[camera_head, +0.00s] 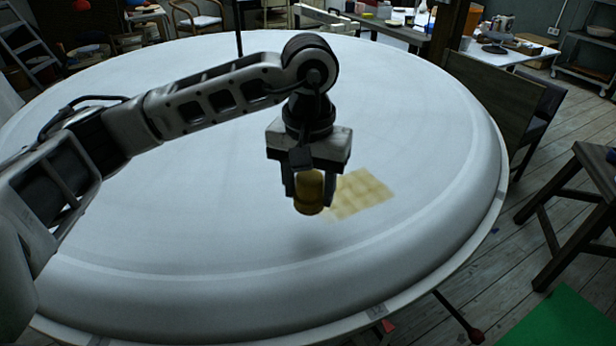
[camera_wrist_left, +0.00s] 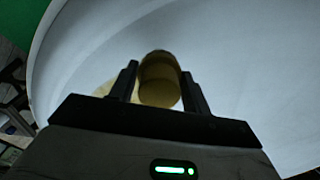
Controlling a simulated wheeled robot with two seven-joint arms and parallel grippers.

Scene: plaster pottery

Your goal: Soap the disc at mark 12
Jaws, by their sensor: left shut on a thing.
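The large white plaster disc (camera_head: 180,200) fills most of the head view, with a raised rounded rim. A yellowish patch (camera_head: 365,193) marks its surface right of centre, near the front right rim. My left gripper (camera_head: 309,192) is shut on a yellow-brown, rounded tool (camera_head: 310,195), which it holds over the disc beside the patch. The tool also shows between the fingers in the left wrist view (camera_wrist_left: 159,80). A shadow lies on the disc below it; I cannot tell whether it touches. A mark (camera_head: 377,311) shows on the edge below the front rim, too small to read surely. My right gripper is not seen.
A dark wooden stool (camera_head: 575,200) stands on the floor at the right, with a green mat (camera_head: 562,322) in front of it. A cluttered workbench (camera_head: 385,25) is behind the disc. A thin dark post (camera_head: 238,28) rises at the disc's far edge.

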